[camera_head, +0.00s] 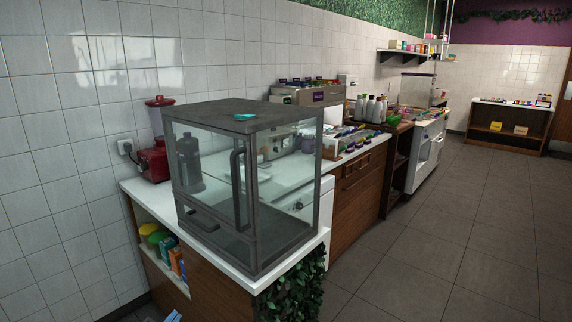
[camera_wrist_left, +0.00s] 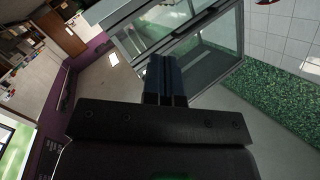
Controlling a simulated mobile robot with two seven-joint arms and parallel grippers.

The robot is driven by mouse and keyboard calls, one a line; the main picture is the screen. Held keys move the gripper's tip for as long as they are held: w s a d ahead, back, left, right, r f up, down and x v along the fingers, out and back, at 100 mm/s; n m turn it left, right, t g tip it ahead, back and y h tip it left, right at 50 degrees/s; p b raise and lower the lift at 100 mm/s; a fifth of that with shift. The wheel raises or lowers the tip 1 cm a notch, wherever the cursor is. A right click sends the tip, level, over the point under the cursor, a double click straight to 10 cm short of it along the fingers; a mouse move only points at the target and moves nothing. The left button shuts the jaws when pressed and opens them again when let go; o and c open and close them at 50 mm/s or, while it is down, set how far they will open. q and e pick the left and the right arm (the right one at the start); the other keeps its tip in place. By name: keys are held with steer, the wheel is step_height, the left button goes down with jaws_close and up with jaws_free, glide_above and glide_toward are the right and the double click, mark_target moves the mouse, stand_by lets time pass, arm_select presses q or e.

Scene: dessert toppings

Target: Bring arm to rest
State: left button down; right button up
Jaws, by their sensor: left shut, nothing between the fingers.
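My left gripper (camera_wrist_left: 160,57) shows in the left wrist view, with its two dark blue fingers side by side, shut and empty. Behind its fingers is the glass display case (camera_wrist_left: 205,50); I cannot tell how wide the gap between them is. In the head view the same case (camera_head: 214,111) stands on the near end of the white counter, with a dark frame and handles. A small blue piece shows at the bottom edge of the head view, left of centre; I cannot tell whether it is part of my gripper. My right gripper is in neither view.
A teal item (camera_head: 245,116) lies on top of the case. A red blender (camera_head: 155,163) stands behind it by the tiled wall. Leafy greenery (camera_head: 292,292) hangs at the counter's near corner. Bottles and toppings line the farther counters. The grey floor (camera_head: 450,240) to the right is clear.

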arm_select(q)
steer(key=s+f+n+g+y, duration=0.1)
steer(key=s+f, duration=0.3)
steer(key=s, duration=0.5)
steer(key=s+a+f+n+g+y, duration=0.1)
steer(key=s+f+n, duration=0.3)
steer(key=s, duration=0.5)
steer(key=s+a+f+n+g+y, duration=0.1)
steer(key=s+f+n+g, duration=0.2)
steer(key=s+f, duration=0.3)
steer(key=s, duration=0.3)
steer(key=shift+f, duration=0.25)
